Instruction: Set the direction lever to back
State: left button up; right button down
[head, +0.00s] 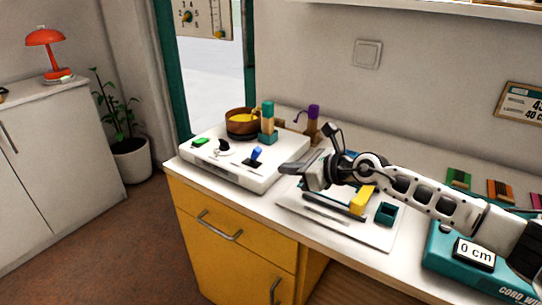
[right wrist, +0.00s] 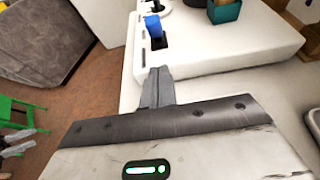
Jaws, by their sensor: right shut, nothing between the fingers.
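A white control box (head: 222,172) stands at the left end of the counter. On its top, a lever with a blue handle (head: 256,153) rises from a dark slot, tilted; no label is readable to confirm it is the direction lever. The blue handle also shows at the top of the right wrist view (right wrist: 153,24). My right gripper (head: 287,168) is shut and empty, at the box's right side, a little right of the blue lever and apart from it. Its closed fingers (right wrist: 160,74) point toward the lever in the wrist view.
The box also bears a black-and-white control (head: 223,148) and a green button (head: 201,142). A board with a yellow block (head: 362,199) lies under my right arm.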

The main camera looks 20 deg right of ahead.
aim_at(255, 156)
jog(key=w+a, duration=0.1)
jog(key=w, duration=0.1)
jog(key=w+a+r, duration=0.1)
jog(key=w+a, duration=0.1)
jog(key=shift+w+a+p, duration=0.15)
jog(key=shift+a+p, duration=0.05)
jog(key=shift+p, duration=0.2)
pick_arm(q)
jog(key=shift+r, duration=0.1)
